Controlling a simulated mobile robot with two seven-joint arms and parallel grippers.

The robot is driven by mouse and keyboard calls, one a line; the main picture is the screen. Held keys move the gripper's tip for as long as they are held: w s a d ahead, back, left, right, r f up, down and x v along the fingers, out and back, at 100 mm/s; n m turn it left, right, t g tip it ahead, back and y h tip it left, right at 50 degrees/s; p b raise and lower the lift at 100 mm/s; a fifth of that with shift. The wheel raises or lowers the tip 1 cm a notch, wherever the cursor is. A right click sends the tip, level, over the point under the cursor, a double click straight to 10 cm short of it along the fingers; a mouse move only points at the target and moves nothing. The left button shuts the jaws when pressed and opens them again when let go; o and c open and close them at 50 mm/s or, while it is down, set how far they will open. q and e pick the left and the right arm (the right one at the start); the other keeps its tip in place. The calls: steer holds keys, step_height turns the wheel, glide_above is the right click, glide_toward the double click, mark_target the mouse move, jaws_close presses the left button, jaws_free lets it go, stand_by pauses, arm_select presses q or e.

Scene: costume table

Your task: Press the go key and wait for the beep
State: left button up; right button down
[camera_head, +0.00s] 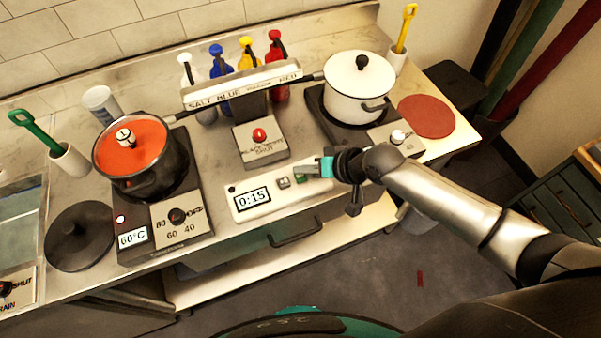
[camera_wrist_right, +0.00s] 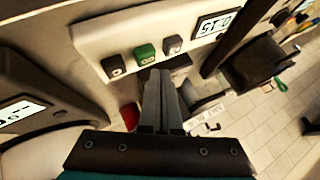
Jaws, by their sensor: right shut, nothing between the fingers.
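A white timer panel (camera_head: 240,212) lies near the counter's front edge. Its display (camera_head: 253,199) reads 0:15. The green key (camera_head: 301,178), which looks like the go key, sits to the right of a grey key (camera_head: 284,183). In the right wrist view the green key (camera_wrist_right: 145,53) sits between two grey keys. My right gripper (camera_head: 327,167) is shut and empty at the panel's right end. In the wrist view its fingertips (camera_wrist_right: 158,73) are just below the green key; I cannot tell whether they touch it. My left gripper is not in view.
A red round pad (camera_head: 427,116) lies right.

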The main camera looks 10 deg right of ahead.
mark_target(304, 179)
stand_by(0.4)
steer(key=shift+f, duration=0.45)
steer(key=shift+f+b, duration=0.5)
stand_by(0.5)
stand_by(0.3)
steer(key=shift+r+p, duration=0.95)
steer(key=shift+p, duration=0.1)
step_height(304, 179, up, 5)
steer(key=p, duration=0.5)
